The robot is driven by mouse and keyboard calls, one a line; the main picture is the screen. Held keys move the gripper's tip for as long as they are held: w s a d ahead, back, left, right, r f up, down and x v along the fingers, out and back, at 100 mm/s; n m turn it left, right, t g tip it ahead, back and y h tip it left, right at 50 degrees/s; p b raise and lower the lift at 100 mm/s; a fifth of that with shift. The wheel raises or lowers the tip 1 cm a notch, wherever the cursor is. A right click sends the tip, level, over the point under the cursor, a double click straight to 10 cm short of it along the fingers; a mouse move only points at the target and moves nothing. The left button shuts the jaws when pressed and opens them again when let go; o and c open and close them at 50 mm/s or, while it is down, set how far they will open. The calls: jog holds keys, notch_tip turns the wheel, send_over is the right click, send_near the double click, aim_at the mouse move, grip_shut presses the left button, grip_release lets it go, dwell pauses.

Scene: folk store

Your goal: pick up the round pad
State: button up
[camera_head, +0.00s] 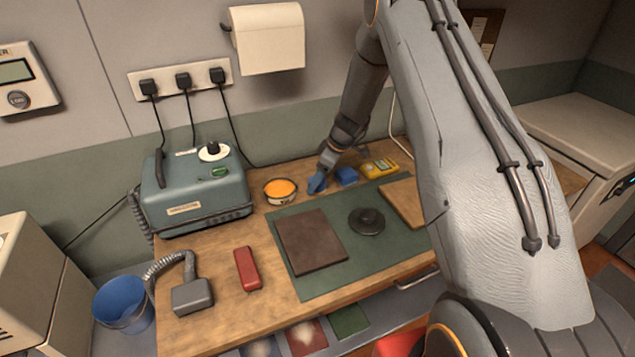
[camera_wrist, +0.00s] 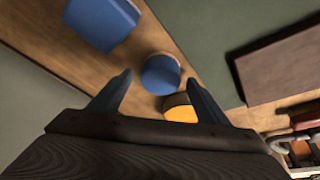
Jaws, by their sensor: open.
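A short round blue pad (camera_wrist: 160,75) lies on the wooden bench top, between and just beyond my fingertips in the wrist view. My gripper (camera_wrist: 160,80) is open and empty, with one finger on each side of the pad's outline. I cannot tell the remaining height gap.
A blue block (camera_head: 347,176) and a yellow meter (camera_head: 379,168) lie right of the pad. A round tin with orange contents (camera_head: 281,188) stands close on its left. The green mat (camera_head: 310,282) carries a brown slab (camera_head: 311,242) and a dark disc (camera_head: 366,221).

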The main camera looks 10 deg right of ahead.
jog(key=shift+w+a+f, duration=0.1)
jog(key=shift+a+f, duration=0.15)
jog(key=shift+f, duration=0.35)
jog(key=c, duration=1.3)
jog(key=shift+o, duration=0.2)
jog(key=shift+r, duration=0.1)
notch_tip(320, 180, up, 10)
jog(key=b, duration=0.3)
jog(key=shift+b, duration=0.3)
jog(key=shift+o, duration=1.1)
